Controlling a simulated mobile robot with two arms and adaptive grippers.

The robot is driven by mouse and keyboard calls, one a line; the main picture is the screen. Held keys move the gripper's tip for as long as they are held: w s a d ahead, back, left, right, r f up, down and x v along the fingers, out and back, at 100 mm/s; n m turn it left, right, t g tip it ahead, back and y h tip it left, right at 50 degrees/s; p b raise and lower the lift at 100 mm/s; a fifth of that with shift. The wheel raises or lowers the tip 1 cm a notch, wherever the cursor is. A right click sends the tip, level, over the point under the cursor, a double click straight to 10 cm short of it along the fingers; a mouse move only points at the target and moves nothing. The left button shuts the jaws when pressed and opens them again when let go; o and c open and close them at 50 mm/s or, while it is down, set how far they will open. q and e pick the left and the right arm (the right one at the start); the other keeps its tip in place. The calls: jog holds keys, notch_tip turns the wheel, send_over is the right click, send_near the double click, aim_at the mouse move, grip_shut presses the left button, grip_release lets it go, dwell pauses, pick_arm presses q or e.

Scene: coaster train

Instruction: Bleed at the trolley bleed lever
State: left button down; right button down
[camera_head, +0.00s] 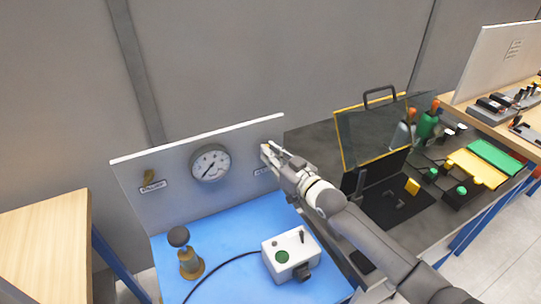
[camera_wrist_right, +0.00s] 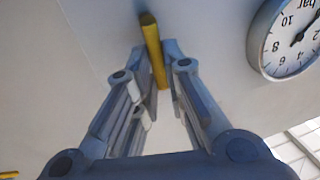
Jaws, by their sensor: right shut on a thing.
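A yellow lever (camera_wrist_right: 153,50) on the white upright panel (camera_wrist_right: 85,30) sits between the fingers of my right gripper (camera_wrist_right: 155,60) in the right wrist view. The gripper is shut on it, and the lever's free end sticks out past the fingertips. In the head view my right gripper (camera_head: 270,152) is at the right end of the panel (camera_head: 225,210) and mostly hides this lever. A label (camera_head: 262,171) below it is partly covered and unreadable. A round pressure gauge (camera_head: 210,163) is left of the gripper; it shows upside down in the wrist view (camera_wrist_right: 288,40). My left gripper is out of view.
A brownish-yellow lever (camera_head: 149,176) with a label is at the panel's left. A brass piece with a dark knob (camera_head: 190,262) and a cabled white switch box (camera_head: 290,254) stand on the blue mat (camera_head: 228,277). A hinged clear screen (camera_head: 375,135) stands to the right.

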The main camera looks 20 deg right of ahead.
dwell(0.3)
jog(key=c, duration=1.5)
grip_release()
jog(key=v, duration=1.2)
jog(key=shift+d+f, duration=0.1)
jog(key=shift+f, duration=0.1)
